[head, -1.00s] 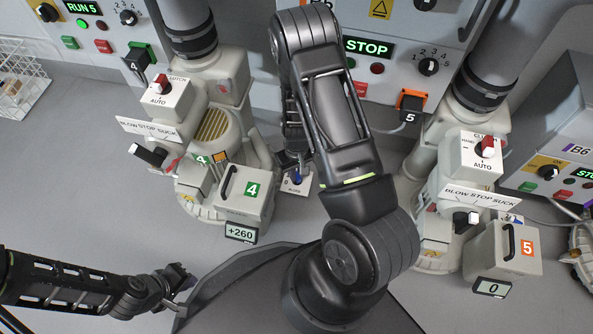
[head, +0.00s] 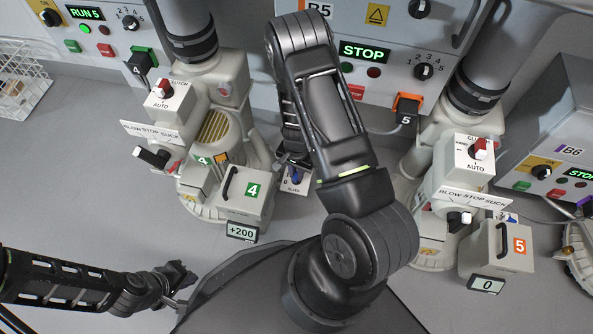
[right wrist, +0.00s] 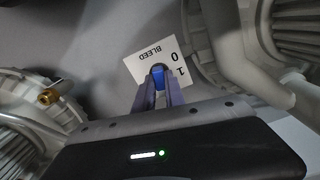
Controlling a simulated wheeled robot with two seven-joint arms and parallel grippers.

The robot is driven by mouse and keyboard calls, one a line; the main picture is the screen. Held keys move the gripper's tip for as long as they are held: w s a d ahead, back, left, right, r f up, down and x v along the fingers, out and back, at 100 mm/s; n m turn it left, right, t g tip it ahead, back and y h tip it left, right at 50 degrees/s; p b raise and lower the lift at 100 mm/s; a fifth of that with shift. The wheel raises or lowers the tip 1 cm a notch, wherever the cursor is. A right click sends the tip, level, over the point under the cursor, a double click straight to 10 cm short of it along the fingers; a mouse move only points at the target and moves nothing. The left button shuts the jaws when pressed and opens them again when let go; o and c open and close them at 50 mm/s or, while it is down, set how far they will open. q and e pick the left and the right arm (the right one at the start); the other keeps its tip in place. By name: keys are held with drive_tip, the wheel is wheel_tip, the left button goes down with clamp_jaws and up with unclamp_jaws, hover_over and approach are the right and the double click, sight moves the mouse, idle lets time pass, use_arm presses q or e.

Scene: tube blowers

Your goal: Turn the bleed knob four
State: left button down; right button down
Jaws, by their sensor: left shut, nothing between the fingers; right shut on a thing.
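The blue bleed knob (right wrist: 158,79) sits on a white plate (right wrist: 140,60) marked BLEED, 0 and 1, in the right wrist view. My right gripper (right wrist: 158,88) is shut on the knob, one finger on each side. In the head view the knob (head: 296,178) shows beside the blower marked 4 (head: 243,193), partly behind my right arm, and its display (head: 242,232) reads +200. My left gripper (head: 180,275) is shut and empty at the lower left, apart from everything.
A blower marked 5 (head: 500,246) stands at the right with its display (head: 487,285) at 0. Control boxes line the back, one showing STOP (head: 364,51). A wire basket (head: 22,80) is at the far left. The left table area is clear.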

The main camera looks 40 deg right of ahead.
drive_tip(key=shift+m, duration=0.9)
drive_tip(key=c, duration=1.4)
unclamp_jaws()
wheel_tip(320, 180, up, 7)
drive_tip(key=p, duration=0.3)
drive_tip(key=shift+r, duration=0.15)
drive_tip(key=shift+r+p, duration=0.25)
drive_tip(key=shift+p, duration=0.05)
